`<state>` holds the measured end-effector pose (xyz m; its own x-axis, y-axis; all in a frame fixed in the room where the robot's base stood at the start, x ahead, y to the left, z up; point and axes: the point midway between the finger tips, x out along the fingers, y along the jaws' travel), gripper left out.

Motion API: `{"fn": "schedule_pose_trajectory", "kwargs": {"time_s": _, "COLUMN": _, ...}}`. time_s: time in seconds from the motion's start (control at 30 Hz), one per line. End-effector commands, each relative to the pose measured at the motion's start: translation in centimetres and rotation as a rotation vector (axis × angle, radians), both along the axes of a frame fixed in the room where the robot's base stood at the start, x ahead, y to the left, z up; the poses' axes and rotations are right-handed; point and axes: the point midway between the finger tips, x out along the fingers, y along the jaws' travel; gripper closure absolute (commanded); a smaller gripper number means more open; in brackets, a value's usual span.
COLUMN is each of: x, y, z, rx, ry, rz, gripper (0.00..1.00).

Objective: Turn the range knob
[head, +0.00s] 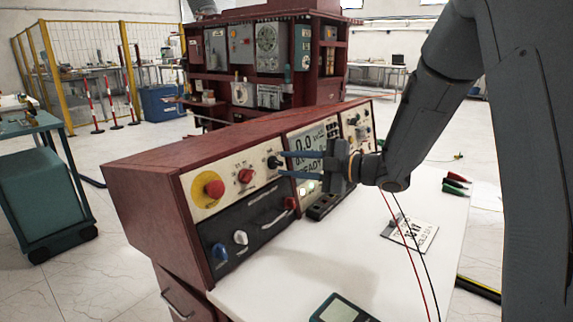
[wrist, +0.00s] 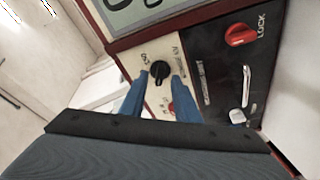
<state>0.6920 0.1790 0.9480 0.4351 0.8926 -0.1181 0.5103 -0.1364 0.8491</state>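A small black knob (head: 274,162) sits on the cream panel of the red-brown console, left of the display. Lettering around it in the wrist view (wrist: 160,70) looks like kV marks, so it seems to be the range knob. My gripper (head: 284,163) faces the panel from the right. Its two blue fingers are apart, with the black knob between and just beyond their tips (wrist: 160,77) in the wrist view. Whether they touch it I cannot tell. A red knob (head: 246,176) is left of it and shows partly between the fingers in the wrist view (wrist: 172,107).
A red mushroom button on yellow (head: 214,188) is at the panel's left end. A red LOCK lever (head: 291,203) is on the black lower panel. The lit display (head: 308,146) is beside my gripper. A card (head: 409,235) and a handheld device (head: 340,308) lie on the white worktop.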

Motion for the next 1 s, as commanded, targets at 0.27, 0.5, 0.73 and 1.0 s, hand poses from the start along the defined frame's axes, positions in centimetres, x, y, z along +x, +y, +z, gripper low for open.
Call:
{"fn": "schedule_pose_trajectory", "kwargs": {"time_s": 0.27, "x": -1.9, "y": -4.2, "z": 0.6, "rx": 0.002, "ry": -0.002, "rz": -0.004, "gripper": 0.71}}
{"fn": "schedule_pose_trajectory", "kwargs": {"time_s": 0.5, "x": -2.7, "y": -5.6, "z": 0.8, "rx": 0.001, "ry": -0.001, "rz": -0.002, "gripper": 0.71}}
{"fn": "schedule_pose_trajectory", "kwargs": {"time_s": 0.73, "x": -2.8, "y": -5.6, "z": 0.8, "rx": 0.001, "ry": 0.0, "rz": -0.001, "gripper": 0.71}}
{"fn": "schedule_pose_trajectory", "kwargs": {"time_s": 1.0, "x": -0.8, "y": -6.8, "z": 0.9, "rx": -0.042, "ry": 0.077, "rz": -0.181, "gripper": 0.71}}
